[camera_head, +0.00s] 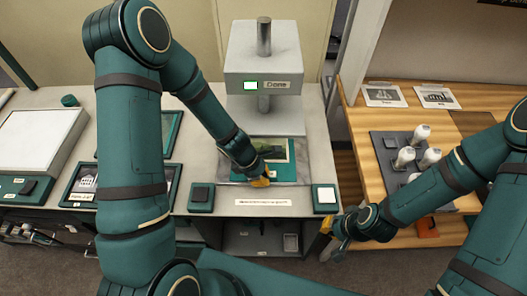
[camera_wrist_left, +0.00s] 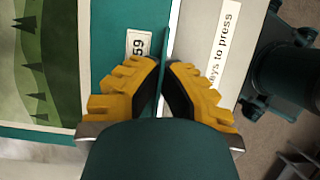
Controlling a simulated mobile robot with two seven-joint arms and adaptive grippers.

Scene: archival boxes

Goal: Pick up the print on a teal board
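The print on a teal board (camera_head: 287,172) lies flat on the bed of the grey press, and its green landscape picture and teal margin with a "59" label also show in the left wrist view (camera_wrist_left: 103,52). My left gripper (camera_head: 262,181) is at the board's front edge. In the left wrist view its yellow fingers (camera_wrist_left: 163,66) come together on either side of a thin upright teal lip at that edge, and their tips appear to touch it. My right gripper (camera_head: 333,238) hangs off the press table's right front corner, away from the print; its finger gap is unclear.
The press (camera_head: 264,62) has its head above the print. Framed prints (camera_head: 84,184) lie left. A wooden table (camera_head: 385,122) with white bottles (camera_head: 404,157) stands right.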

